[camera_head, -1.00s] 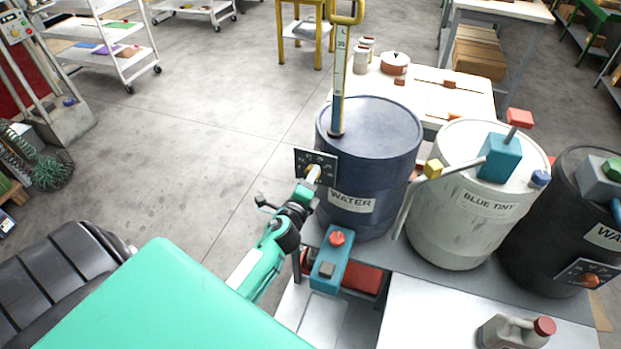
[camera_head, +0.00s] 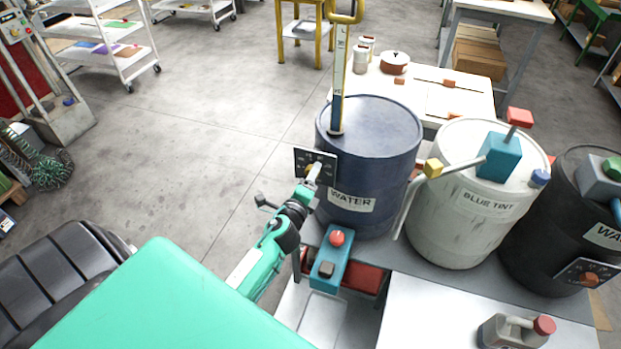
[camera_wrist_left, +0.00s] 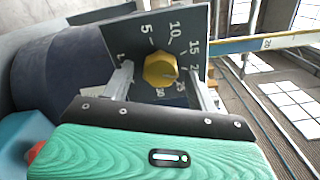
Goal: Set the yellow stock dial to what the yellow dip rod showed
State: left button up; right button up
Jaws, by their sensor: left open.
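The yellow stock dial (camera_wrist_left: 160,70) is a yellow knob on a dark plate with white numbers, fixed to the blue WATER drum (camera_head: 375,150). The plate (camera_head: 329,157) faces my left gripper in the head view. My left gripper (camera_head: 313,178) is open, with one finger on each side of the knob in the wrist view (camera_wrist_left: 162,88); I cannot tell whether they touch it. The knob's pointer is too unclear to read. The yellow dip rod (camera_head: 341,75) stands upright at the drum's top, its scale too small to read. My right gripper is out of view.
A white BLUE TINT drum (camera_head: 455,225) and a black drum (camera_head: 545,230) stand to the right. A blue box with a red knob (camera_head: 330,262) sits below the dial. A grey jug (camera_head: 505,332) is at the front right.

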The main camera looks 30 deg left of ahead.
pick_arm(q)
jog(key=b+v, duration=0.3)
jog(key=v, duration=1)
jog(key=shift+s+d, duration=0.15)
jog(key=shift+s, duration=0.2)
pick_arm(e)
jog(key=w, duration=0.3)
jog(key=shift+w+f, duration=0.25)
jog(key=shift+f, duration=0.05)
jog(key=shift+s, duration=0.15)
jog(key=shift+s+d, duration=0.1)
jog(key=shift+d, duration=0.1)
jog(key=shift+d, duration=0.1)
